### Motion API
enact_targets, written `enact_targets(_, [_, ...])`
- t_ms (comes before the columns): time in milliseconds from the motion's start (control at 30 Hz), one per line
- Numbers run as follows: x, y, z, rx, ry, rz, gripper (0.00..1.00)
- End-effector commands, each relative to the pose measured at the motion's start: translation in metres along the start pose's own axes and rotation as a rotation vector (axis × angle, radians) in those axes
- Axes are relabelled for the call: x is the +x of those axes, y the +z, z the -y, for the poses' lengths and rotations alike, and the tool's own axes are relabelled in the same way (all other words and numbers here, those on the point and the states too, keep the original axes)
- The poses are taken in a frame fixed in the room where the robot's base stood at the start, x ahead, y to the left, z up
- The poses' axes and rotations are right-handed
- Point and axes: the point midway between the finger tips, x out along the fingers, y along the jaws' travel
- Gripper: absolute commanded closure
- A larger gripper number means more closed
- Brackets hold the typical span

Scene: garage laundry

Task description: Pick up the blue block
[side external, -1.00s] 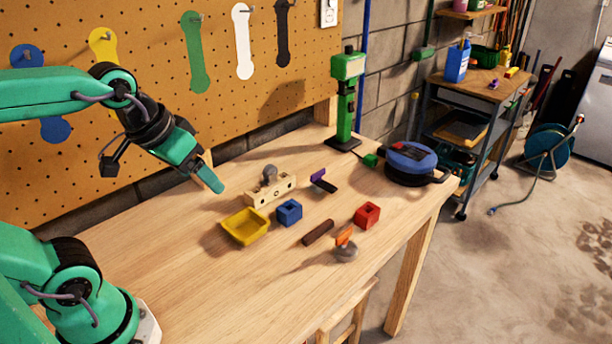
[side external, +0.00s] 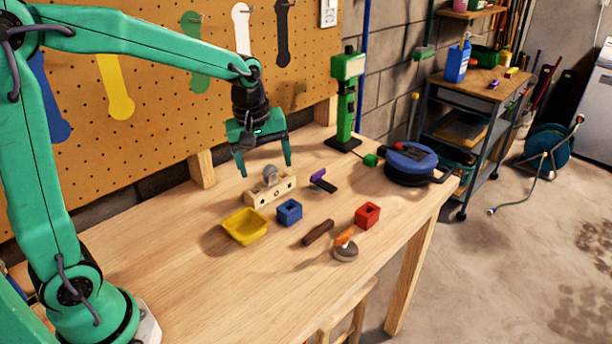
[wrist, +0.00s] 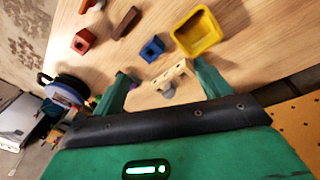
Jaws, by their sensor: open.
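The blue block (side external: 289,212) sits on the wooden table, between the yellow tray and the purple-handled tool. It also shows in the wrist view (wrist: 153,48), ahead of my fingers. My gripper (side external: 265,171) is open and empty, pointing down. It hangs above the far side of the table, above and behind the wooden block with holes, apart from the blue block. In the wrist view its two fingers (wrist: 163,85) are spread, with the wooden block with holes between them.
A yellow tray (side external: 245,240) and a wooden block with holes (side external: 282,189) stand close to the blue block. A brown bar (side external: 318,233), a red block (side external: 367,215) and an orange-handled tool (side external: 345,247) lie to its right. The table's near left is clear.

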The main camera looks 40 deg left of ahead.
Motion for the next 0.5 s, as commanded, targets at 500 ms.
enact_targets(500, [0.098,-0.036,-0.039,-0.453,-0.138,0.051,0.24])
